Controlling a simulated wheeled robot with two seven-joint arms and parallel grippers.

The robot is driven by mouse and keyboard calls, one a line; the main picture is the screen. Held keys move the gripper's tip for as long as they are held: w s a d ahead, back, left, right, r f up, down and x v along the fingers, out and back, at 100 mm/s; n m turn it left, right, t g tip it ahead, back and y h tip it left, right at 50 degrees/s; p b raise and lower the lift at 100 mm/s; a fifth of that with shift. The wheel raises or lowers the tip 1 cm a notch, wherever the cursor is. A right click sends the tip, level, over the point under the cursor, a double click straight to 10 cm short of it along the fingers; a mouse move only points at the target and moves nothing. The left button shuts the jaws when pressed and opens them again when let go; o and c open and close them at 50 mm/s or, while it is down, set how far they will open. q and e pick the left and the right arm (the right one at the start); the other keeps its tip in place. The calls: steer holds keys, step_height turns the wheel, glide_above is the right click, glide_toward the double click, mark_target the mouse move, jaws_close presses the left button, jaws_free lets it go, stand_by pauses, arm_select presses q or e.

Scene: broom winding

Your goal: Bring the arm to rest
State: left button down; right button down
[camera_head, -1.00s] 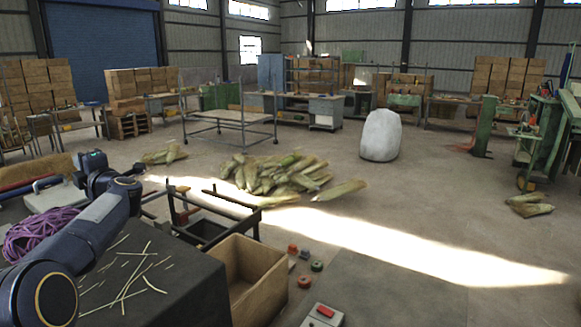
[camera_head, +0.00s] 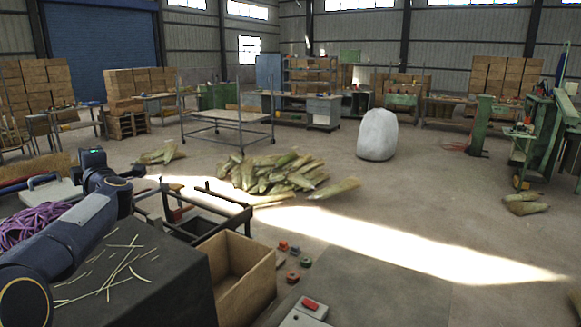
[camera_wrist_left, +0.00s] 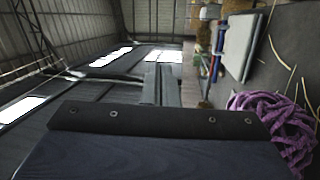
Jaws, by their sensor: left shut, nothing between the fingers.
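My left arm (camera_head: 75,232) reaches in from the left edge of the head view, over the near side of a dark table (camera_head: 160,285). Its wrist (camera_head: 100,170) is beyond the table's purple twine, near a pale tray-like case (camera_head: 50,192). In the left wrist view, the grey fingers of my left gripper (camera_wrist_left: 161,85) are together and hold nothing. Their tips are not clear in the head view. My right gripper is in neither view.
Purple twine (camera_head: 35,225) and loose straws lie on the dark table. An open cardboard box (camera_head: 245,285) stands beside it, with a dark metal frame (camera_head: 205,215) behind. Corn-like bundles (camera_head: 270,172) and a white sack (camera_head: 377,135) are on the floor. Much floor at right is clear.

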arm_select(q)
steer(key=s+d+f+m+t+h, duration=0.2)
steer(key=s+d+f+m+h, duration=0.2)
steer(key=s+d+m+h, duration=0.55)
steer(key=s+d+f+m+t+h, duration=0.1)
steer(key=s+d+f+m+h, duration=0.2)
steer(key=s+d+m+h, duration=0.65)
steer(key=s+d+f+m+g, duration=0.3)
steer(key=s+d+f, duration=0.4)
steer(key=s+f, duration=0.3)
steer(key=s+d+f+m+g, duration=0.3)
steer(key=s+d+f+g, duration=0.3)
steer(key=s+f, duration=0.5)
steer(key=shift+d+m+h, duration=0.3)
steer(key=shift+d+m, duration=0.1)
steer(key=shift+d, duration=0.65)
